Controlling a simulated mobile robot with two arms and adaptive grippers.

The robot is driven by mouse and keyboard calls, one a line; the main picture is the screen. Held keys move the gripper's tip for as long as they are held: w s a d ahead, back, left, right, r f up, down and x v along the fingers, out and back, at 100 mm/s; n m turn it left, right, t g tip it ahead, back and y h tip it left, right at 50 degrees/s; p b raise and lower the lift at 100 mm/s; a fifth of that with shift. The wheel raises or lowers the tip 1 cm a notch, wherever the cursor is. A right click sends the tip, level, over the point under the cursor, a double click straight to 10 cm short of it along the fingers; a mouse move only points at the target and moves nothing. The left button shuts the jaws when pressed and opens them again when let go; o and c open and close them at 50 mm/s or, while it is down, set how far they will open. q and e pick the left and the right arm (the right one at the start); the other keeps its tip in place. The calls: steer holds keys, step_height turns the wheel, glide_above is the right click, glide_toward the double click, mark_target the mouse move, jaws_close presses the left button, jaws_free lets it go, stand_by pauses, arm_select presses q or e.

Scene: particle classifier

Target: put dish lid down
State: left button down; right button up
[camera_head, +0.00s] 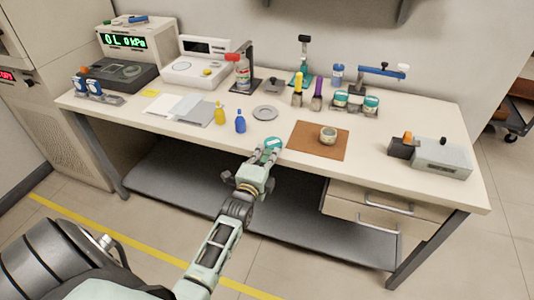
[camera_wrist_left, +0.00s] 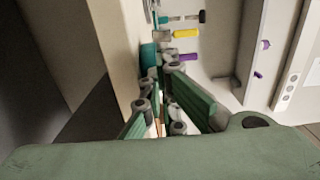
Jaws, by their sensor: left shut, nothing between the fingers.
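A teal dish lid (camera_head: 273,143) is at the front edge of the table, right at the fingertips of my left gripper (camera_head: 266,152). Something teal, apparently the lid, also shows beside the fingertips in the left wrist view (camera_wrist_left: 149,57). My left gripper is shut with nothing between its fingers; whether it touches the lid I cannot tell. A small round dish (camera_head: 328,134) without a lid sits on the brown mat (camera_head: 306,147), right of the gripper. My right gripper is not in view.
A rack (camera_head: 354,109) with teal-lidded dishes stands behind the mat. A grey plate (camera_head: 265,113), a yellow bottle (camera_head: 220,113) and a blue bottle (camera_head: 240,122) stand behind the gripper. A grey device (camera_head: 441,158) is at the right. The front left tabletop is clear.

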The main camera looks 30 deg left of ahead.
mark_target(273, 142)
arm_select(q)
steer(key=b+x, duration=0.3)
steer(key=x, duration=0.3)
steer(key=shift+f, duration=0.2)
steer(key=shift+w, duration=0.15)
steer(key=shift+r, duration=0.2)
